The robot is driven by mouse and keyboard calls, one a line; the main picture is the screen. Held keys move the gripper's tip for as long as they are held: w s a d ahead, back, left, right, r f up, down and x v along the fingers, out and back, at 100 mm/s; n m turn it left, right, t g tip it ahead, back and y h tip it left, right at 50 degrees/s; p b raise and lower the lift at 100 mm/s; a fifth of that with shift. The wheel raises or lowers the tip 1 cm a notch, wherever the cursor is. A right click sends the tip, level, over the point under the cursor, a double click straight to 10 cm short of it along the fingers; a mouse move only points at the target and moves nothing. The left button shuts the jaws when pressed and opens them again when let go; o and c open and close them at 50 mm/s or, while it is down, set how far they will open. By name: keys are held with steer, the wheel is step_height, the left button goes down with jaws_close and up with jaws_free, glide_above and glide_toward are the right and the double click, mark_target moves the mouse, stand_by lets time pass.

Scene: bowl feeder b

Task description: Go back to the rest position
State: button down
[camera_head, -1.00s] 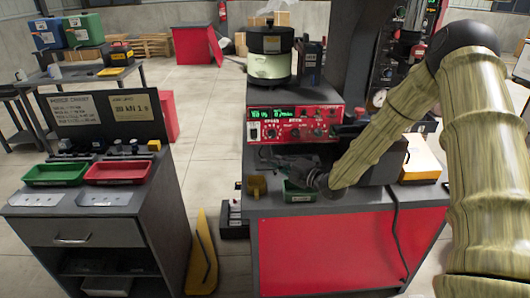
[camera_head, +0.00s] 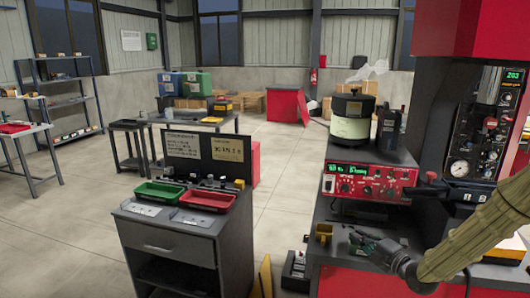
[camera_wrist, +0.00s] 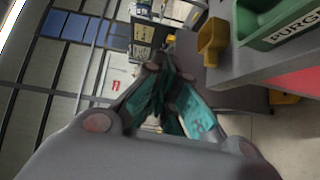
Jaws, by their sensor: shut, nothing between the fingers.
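My gripper (camera_head: 368,244) shows in the head view at the end of my arm, over the front of the red-fronted workbench, beside the red control unit (camera_head: 368,181). In the wrist view its fingers (camera_wrist: 165,100) with teal pads come together at the tips, with nothing held between them. A yellow block-like holder (camera_head: 323,232) stands at the bench's left front corner, and it also shows in the wrist view (camera_wrist: 211,42). A green bin (camera_wrist: 275,22) with lettering is at the top right of the wrist view. My gripper partly hides the bin in the head view.
A feeder bowl (camera_head: 352,118) stands behind the control unit. A dark cabinet (camera_head: 165,243) at left carries a green tray (camera_head: 159,191) and a red tray (camera_head: 207,200).

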steer(key=s+a+f+m+g+h, duration=0.1)
steer(key=s+a+f+m+g, duration=0.2)
steer(key=s+f, duration=0.45)
steer(key=s+a+f+m+g+h, duration=0.25)
steer(key=s+f+m, duration=0.3)
steer(key=f, duration=0.35)
steer(key=s+a+f+m+g+h, duration=0.1)
steer(key=s+a+f+m, duration=0.25)
steer(key=s+f, duration=0.4)
steer(key=s+f+m+g+h, duration=0.1)
steer(key=s+f+m+g, duration=0.2)
steer(key=s, duration=0.7)
steer(key=s+f+m+g+h, duration=0.1)
steer(key=s+f+m, duration=0.3)
steer(key=s, duration=0.7)
steer(key=s+f+m+g+h, duration=0.2)
steer(key=s+f+m+g, duration=0.1)
steer(key=s, duration=0.8)
steer(key=shift+d+f+m+g, duration=0.2)
steer(key=shift+d+m+g, duration=0.15)
steer(key=shift+m+g, duration=0.55)
